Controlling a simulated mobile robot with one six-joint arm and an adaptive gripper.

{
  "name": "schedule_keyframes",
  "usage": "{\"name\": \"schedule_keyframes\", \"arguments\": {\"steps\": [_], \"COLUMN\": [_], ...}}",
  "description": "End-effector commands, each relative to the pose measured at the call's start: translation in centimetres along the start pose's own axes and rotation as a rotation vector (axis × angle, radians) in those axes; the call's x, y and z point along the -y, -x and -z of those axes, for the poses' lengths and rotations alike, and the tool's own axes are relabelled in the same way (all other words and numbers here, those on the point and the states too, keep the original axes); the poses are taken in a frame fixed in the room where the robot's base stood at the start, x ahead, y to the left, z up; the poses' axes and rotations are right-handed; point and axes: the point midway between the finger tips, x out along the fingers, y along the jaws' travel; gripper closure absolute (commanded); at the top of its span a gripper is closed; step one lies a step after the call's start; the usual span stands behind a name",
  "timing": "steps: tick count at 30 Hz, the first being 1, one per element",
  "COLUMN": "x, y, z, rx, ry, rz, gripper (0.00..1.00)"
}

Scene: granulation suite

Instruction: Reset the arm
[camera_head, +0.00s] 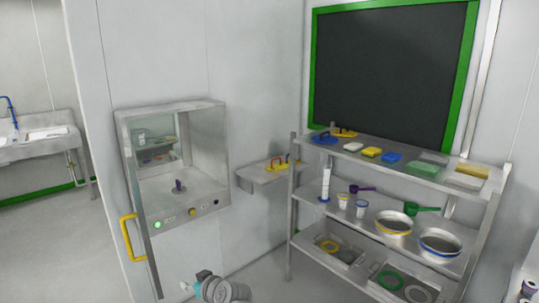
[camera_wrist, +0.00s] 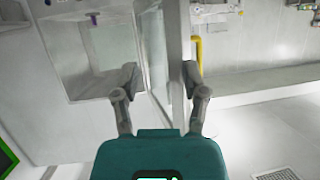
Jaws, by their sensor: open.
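My gripper (camera_wrist: 160,82) is open in the wrist view, with its two grey fingers apart and nothing between them. The door of the wall hatch shows beyond the fingers, and I cannot tell how far off it is. In the head view, part of my arm shows at the bottom edge, low in front of the hatch. The fingers cannot be made out there.
The wall hatch (camera_head: 127,130) is open, with a small purple object (camera_head: 178,186) inside. Its door with a yellow handle (camera_head: 127,238) swings out at left. A metal rack (camera_head: 294,215) with pans, scoops and sponges stands right. A small shelf (camera_head: 262,181) juts between them.

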Motion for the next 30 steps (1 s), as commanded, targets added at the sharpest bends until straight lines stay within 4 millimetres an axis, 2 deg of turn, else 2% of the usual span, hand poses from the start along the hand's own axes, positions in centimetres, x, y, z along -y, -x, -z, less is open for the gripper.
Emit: {"name": "schedule_keyframes", "arguments": {"steps": [1,8,14,20,24,30], "x": [-1.4,-7.0,-11.7,-15.9,-18.4,-20.8], "y": [0.6,3.8,7.8,13.0,17.3,23.1], "z": [-1.0,-5.8,-10.2,-14.6,-17.4,-20.5], "rx": [0.043,0.268,0.472,0.677,0.819,0.985], "ry": [-0.014,-0.104,-0.213,-0.350,-0.461,-0.611], "rz": [-0.008,-0.056,-0.133,-0.241,-0.334,-0.464], "gripper": [0.43,0.43,0.43,0.43,0.43,0.43]}}
